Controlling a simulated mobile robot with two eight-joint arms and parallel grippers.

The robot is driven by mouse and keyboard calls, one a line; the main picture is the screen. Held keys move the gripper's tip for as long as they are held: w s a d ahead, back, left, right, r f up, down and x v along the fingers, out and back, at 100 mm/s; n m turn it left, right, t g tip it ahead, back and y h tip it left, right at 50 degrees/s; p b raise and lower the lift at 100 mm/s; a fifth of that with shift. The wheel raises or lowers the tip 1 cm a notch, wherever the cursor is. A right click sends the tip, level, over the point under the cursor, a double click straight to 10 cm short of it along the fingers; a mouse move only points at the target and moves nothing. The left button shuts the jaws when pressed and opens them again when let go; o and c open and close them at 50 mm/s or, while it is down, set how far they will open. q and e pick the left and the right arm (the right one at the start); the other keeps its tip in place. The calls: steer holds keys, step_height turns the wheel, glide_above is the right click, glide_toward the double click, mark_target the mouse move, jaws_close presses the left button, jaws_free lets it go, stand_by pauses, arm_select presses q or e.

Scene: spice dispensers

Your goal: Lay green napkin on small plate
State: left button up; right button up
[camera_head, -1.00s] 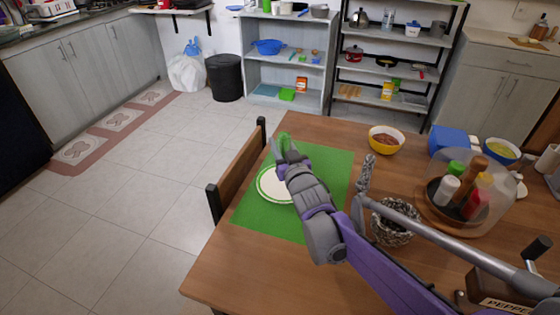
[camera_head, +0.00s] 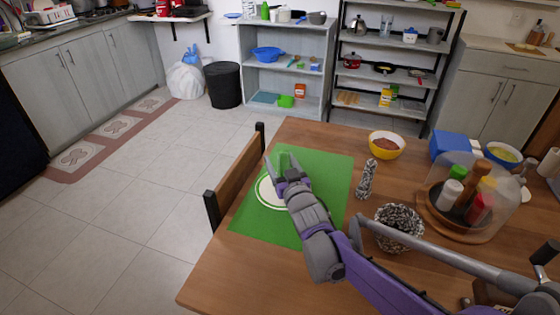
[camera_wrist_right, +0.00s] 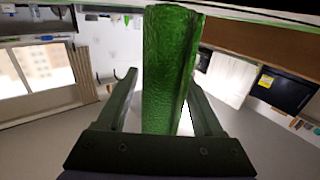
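The small plate (camera_head: 268,198), white with a green rim, lies on a green placemat (camera_head: 330,180) on the wooden table, partly hidden by my right arm. My right gripper (camera_head: 287,165) points down over the plate's upper part. The green napkin (camera_head: 284,158) is between its fingers, upright like a roll. In the right wrist view the napkin (camera_wrist_right: 170,75) fills most of the space between the fingers, with narrow gaps at the sides, so the gripper looks open around it. Whether the napkin touches the plate is hidden. My left gripper is not in view.
A patterned shaker (camera_head: 366,180) and a woven pot (camera_head: 398,228) stand right of the placemat, close to my arm. Behind are a yellow bowl (camera_head: 386,144) and a spice tray under a clear dome (camera_head: 466,195). A chair (camera_head: 236,178) stands at the table's left edge.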

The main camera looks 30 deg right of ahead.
steer(key=shift+r, duration=0.2)
steer(key=shift+s, duration=0.3)
steer(key=p+v, duration=0.2)
steer(key=v, duration=0.9)
steer(key=shift+s+p, duration=0.25)
steer(key=shift+p, duration=0.15)
steer(key=shift+a, duration=0.15)
